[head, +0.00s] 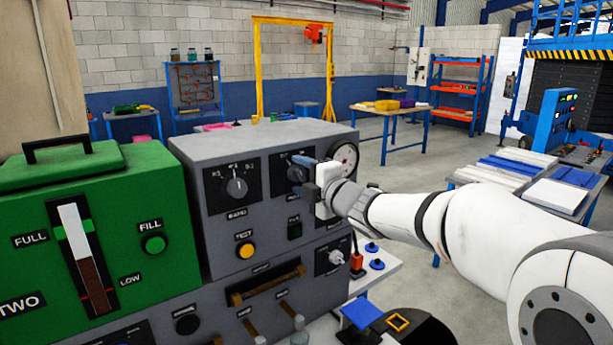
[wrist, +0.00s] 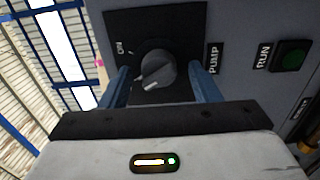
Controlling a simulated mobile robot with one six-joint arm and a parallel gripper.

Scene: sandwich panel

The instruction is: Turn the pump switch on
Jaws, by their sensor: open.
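The pump switch is a round dark grey knob (wrist: 159,70) on a black plate (wrist: 190,22) in the wrist view. A PUMP label (wrist: 214,58) is on its right and an ON mark (wrist: 121,47) on its left. A white pointer line shows on the knob's lower left edge, turned away from the ON mark. My gripper (wrist: 162,86) is open, with one blue finger on each side of the knob; contact cannot be told. In the head view my gripper (head: 303,163) is at the grey panel and covers much of the switch plate (head: 281,176).
Near it are a green RUN button (wrist: 292,57), a similar dial (head: 237,187), a yellow TEST button (head: 246,250) and a round gauge (head: 345,158). A handle bar (head: 267,284) and levers sit lower. A green tank unit (head: 100,235) stands at the left.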

